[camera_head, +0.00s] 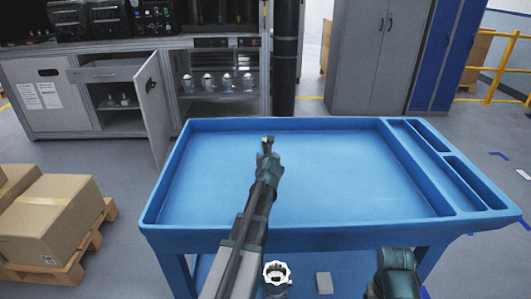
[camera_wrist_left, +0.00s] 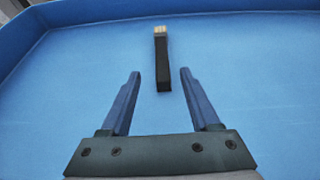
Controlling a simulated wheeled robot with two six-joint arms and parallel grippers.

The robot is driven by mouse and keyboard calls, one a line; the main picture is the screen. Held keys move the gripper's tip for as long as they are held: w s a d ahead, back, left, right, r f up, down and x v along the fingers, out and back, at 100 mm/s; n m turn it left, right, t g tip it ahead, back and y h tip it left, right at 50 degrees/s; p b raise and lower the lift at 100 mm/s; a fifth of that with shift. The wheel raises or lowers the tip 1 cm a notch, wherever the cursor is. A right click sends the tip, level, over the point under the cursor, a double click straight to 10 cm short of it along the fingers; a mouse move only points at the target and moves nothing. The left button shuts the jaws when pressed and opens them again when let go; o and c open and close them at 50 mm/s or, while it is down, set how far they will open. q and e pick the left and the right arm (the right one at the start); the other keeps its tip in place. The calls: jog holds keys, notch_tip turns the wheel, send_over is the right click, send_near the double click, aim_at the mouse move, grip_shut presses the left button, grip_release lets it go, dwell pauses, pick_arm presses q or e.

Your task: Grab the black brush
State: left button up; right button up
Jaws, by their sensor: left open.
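The black brush (camera_wrist_left: 162,62) lies on the blue cart top in the left wrist view, handle toward me and pale bristles at the far end. In the head view it is mostly hidden behind my left gripper (camera_head: 266,152); only its pale tip (camera_head: 264,140) seems to show. In the left wrist view my left gripper (camera_wrist_left: 160,74) is open and empty, and the near end of the handle appears between its fingertips. I cannot tell the height of the fingers above the tray.
The blue cart (camera_head: 360,228) has a raised rim and narrow compartments on its right. Its main tray is otherwise clear. Cardboard boxes (camera_head: 52,222) stand on a pallet at left. A workbench with an open door (camera_head: 153,110) and a grey cabinet (camera_head: 372,55) stand behind.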

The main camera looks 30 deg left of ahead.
aim_at(266, 152)
pick_arm(q)
jog(key=shift+d+b+x, duration=0.1)
jog(key=shift+b+x, duration=0.4)
jog(key=shift+x, duration=0.8)
jog(key=shift+d+b+x, duration=0.15)
jog(key=shift+b+x, duration=0.3)
jog(key=shift+x, duration=0.85)
jog(key=shift+w+a+f, duration=0.25)
jog(key=shift+w+a, duration=0.05)
jog(key=shift+w, duration=0.1)
jog(key=shift+s, duration=0.1)
jog(key=shift+c, duration=0.3)
grip_shut()
